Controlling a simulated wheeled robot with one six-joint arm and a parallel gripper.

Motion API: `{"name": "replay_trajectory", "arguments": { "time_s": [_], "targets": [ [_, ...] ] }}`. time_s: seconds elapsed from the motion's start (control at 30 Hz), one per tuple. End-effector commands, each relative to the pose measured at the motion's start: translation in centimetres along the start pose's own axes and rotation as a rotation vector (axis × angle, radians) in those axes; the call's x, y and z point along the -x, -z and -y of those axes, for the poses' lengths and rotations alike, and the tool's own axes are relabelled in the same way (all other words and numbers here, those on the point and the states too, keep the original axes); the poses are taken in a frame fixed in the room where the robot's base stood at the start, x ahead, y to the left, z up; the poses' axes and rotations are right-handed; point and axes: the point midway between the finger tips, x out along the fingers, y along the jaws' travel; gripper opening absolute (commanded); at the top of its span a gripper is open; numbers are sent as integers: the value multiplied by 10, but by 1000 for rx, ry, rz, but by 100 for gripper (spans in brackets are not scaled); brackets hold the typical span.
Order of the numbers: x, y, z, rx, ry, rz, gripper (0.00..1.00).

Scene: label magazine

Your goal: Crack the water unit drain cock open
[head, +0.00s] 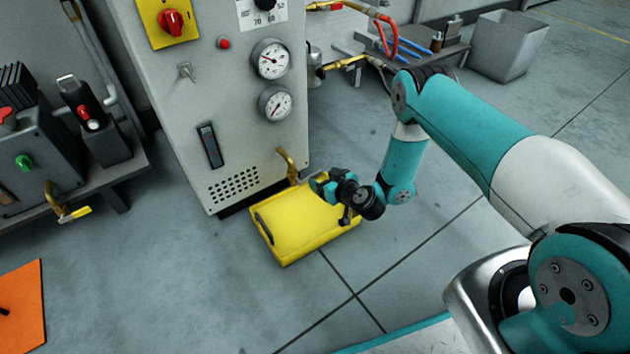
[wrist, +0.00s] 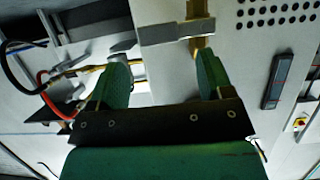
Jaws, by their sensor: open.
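The water unit is a grey cabinet (head: 235,100) with gauges and a vent grille. Its brass drain cock (head: 289,165) sticks out low on the front, at the right of the grille, above a yellow tray (head: 300,228). My gripper (head: 318,182) is just right of the cock, low over the tray. In the wrist view my two green fingers (wrist: 163,72) are spread apart with nothing held. The brass cock (wrist: 201,48) shows there at the right finger's tip, with a grey bar across it. I cannot tell whether the finger touches it.
Brass and red hoses (head: 385,40) run from the cabinet's right side to a low bench with small tools. A grey bin (head: 507,45) stands behind. A left bench carries a dark machine with another brass, yellow-handled valve (head: 68,208). The floor right of the tray is clear.

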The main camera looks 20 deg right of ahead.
Motion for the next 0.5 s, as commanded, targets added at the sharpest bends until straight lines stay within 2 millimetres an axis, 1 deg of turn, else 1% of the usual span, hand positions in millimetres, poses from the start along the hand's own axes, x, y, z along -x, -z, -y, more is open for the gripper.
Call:
{"name": "replay_trajectory", "arguments": {
  "time_s": [0.03,0.1,0.3,0.5],
  "targets": [
    [-11,-3,1,5,4,-4,73],
    [-22,-3,2,5,4,-5,73],
    [-47,-2,1,3,3,-3,73],
    [-58,-1,0,-1,0,0,73]
  ]
}}
